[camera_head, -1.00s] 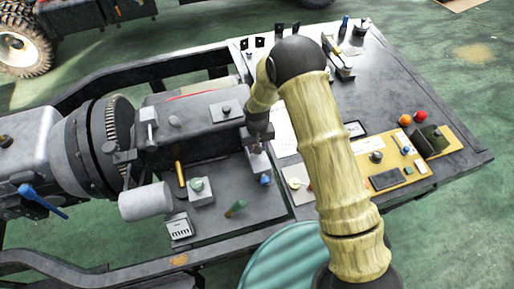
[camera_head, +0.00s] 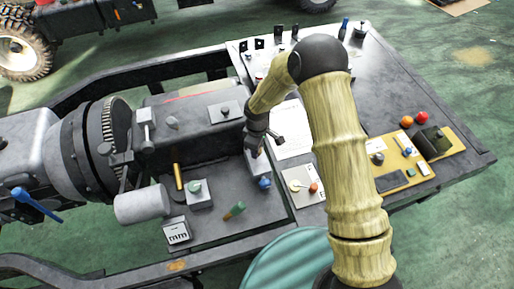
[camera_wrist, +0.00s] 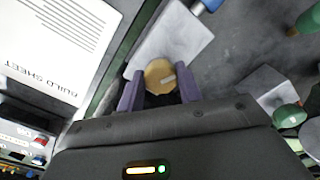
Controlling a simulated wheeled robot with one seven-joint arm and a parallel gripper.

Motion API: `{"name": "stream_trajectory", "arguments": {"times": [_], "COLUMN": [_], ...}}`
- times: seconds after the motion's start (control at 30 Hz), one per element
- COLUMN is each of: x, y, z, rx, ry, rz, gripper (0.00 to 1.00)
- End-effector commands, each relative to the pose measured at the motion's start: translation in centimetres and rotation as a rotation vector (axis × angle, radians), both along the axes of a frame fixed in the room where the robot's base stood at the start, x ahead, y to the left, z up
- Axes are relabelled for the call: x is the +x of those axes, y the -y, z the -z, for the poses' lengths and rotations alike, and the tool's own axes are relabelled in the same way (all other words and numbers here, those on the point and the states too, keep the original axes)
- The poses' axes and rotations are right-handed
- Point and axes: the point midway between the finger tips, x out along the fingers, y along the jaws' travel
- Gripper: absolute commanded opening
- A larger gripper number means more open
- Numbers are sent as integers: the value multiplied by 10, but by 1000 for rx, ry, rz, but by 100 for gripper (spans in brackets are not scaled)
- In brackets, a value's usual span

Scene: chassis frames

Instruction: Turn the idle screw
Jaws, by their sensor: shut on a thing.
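The idle screw appears as a round brass-coloured head (camera_wrist: 160,75) with a small pale mark, on a light grey block (camera_wrist: 180,35) in the wrist view. The purple fingers of my gripper (camera_wrist: 160,90) stand on either side of the head and are shut on it. In the head view my gripper (camera_head: 254,147) is at the grey block (camera_head: 259,164), near the right end of the engine assembly. The screw head is hidden there by my gripper.
A blue knob (camera_head: 264,182) is close to the block. A green-topped block (camera_head: 198,194) and a green-handled tool (camera_head: 235,211) lie to the left. A white build sheet (camera_wrist: 65,45) is beside the gripper. A panel with an orange knob (camera_head: 313,187) is to the right.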

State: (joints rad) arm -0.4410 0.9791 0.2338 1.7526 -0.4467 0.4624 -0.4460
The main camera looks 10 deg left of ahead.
Motion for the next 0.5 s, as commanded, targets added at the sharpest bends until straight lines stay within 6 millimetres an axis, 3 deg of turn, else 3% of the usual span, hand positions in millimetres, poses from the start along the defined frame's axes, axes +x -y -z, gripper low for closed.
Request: {"name": "stream_trajectory", "arguments": {"times": [0.5], "x": [1], "y": [0], "z": [0], "rx": [-1], "ry": [0], "rz": [-161], "gripper": [12]}}
